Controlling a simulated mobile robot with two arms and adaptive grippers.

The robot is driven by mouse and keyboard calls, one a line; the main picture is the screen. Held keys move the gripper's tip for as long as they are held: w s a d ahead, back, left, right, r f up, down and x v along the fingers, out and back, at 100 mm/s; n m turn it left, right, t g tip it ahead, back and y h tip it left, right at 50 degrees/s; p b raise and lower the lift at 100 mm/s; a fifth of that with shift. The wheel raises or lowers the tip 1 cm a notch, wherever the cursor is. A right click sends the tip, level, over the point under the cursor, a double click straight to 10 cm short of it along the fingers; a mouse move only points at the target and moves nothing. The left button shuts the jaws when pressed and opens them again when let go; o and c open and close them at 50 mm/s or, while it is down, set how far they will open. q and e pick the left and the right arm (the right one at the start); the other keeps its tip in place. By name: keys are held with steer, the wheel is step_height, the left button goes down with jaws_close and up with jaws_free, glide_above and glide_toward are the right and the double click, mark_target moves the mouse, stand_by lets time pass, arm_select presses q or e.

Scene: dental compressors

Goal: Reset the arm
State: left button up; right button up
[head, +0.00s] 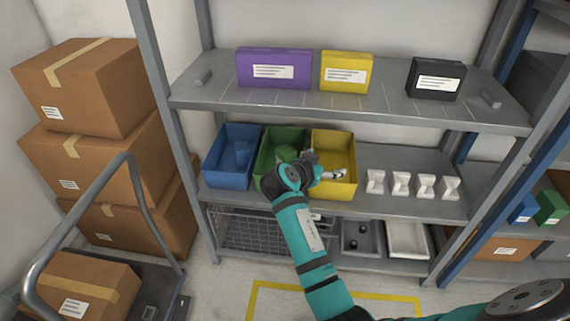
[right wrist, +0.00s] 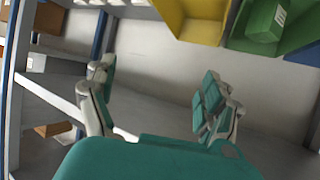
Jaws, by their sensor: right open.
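My right arm reaches up from the bottom of the head view to the middle shelf. My right gripper (head: 338,174) is in front of the yellow bin (head: 345,142) and hides part of it. In the right wrist view my right gripper (right wrist: 156,95) has its two fingers spread wide, with nothing between them. The yellow bin (right wrist: 190,22) and the green bin (right wrist: 240,38) are past the fingertips at the top of that view. My left gripper is not in view.
The blue bin (head: 228,160), green bin (head: 270,152) and several white pieces (head: 400,184) stand on the middle shelf. Purple (head: 245,68), yellow (head: 345,88) and black (head: 435,95) boxes stand above. A wire basket (head: 250,230) sits below. Cartons (head: 80,95) and a cart handle (head: 75,220) are left.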

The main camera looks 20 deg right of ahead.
stand_by(0.4)
